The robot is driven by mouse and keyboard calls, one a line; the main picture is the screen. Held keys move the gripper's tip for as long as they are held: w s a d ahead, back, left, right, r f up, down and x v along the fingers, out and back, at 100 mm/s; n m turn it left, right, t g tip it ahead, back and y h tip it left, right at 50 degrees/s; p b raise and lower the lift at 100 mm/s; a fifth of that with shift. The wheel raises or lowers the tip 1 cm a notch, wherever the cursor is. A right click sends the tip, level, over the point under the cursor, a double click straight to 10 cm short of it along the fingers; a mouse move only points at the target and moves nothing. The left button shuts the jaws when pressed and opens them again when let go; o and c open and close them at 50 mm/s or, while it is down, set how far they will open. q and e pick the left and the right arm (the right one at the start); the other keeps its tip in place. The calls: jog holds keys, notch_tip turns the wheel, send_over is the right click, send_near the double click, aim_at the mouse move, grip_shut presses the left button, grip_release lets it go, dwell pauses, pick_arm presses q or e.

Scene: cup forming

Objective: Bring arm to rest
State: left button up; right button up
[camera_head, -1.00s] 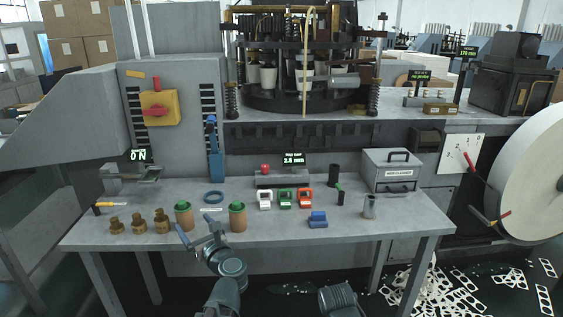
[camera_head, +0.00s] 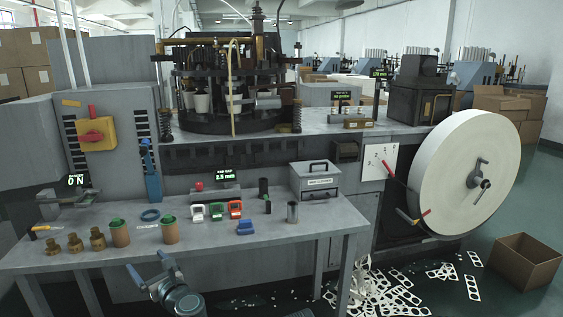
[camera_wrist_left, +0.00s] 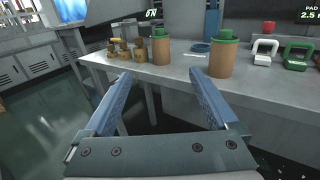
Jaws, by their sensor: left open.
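My left gripper (camera_head: 151,272) is open and empty in the head view, low in front of the table's front edge. In the left wrist view its two blue fingers (camera_wrist_left: 160,82) stand wide apart with nothing between them. Beyond them is the grey table (camera_wrist_left: 178,75) with two brown cylinders with green tops, a left one (camera_wrist_left: 161,48) and a right one (camera_wrist_left: 222,58).
The table (camera_head: 215,250) holds several brass pieces (camera_head: 75,243), a blue ring (camera_head: 150,215), small white, green and red devices, a blue block (camera_head: 245,227) and a grey box (camera_head: 315,180). A large white reel (camera_head: 450,175), white scraps (camera_head: 380,295) and an open carton (camera_head: 524,262) stand right.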

pick_arm(q)
jog(key=w+d+r+m+t+h, duration=0.2)
jog(key=w+d+m+t+h, duration=0.45)
jog(key=d+m+h, duration=0.7)
jog(key=d+f+m+g+h, duration=0.35)
jog(key=d+f+m, duration=0.4)
jog(key=m, duration=0.85)
jog(key=s+d+f+m+g, duration=0.4)
jog(key=s+f+m+g, duration=0.3)
jog(key=f+m, duration=0.25)
jog(key=s+a+f+m+g+y, duration=0.2)
jog(key=s+a+f+m+g, duration=0.15)
jog(key=s, duration=0.25)
jog(key=s+a+f+m+g+y, duration=0.2)
jog(key=s+a+f+m+g, duration=0.15)
jog(key=s, duration=0.25)
jog(key=s+d+m+g+y, duration=0.1)
jog(key=s+d+m, duration=0.15)
jog(key=d, duration=0.25)
jog(key=s+d+m, duration=0.1)
jog(key=s+d, duration=0.2)
jog(key=d, duration=0.2)
notch_tip(320, 180, up, 32)
jog(key=d+p, duration=0.1)
jog(key=p, duration=3)
jog(key=shift+s+f+p, duration=0.15)
jog(key=shift+s+p, duration=0.15)
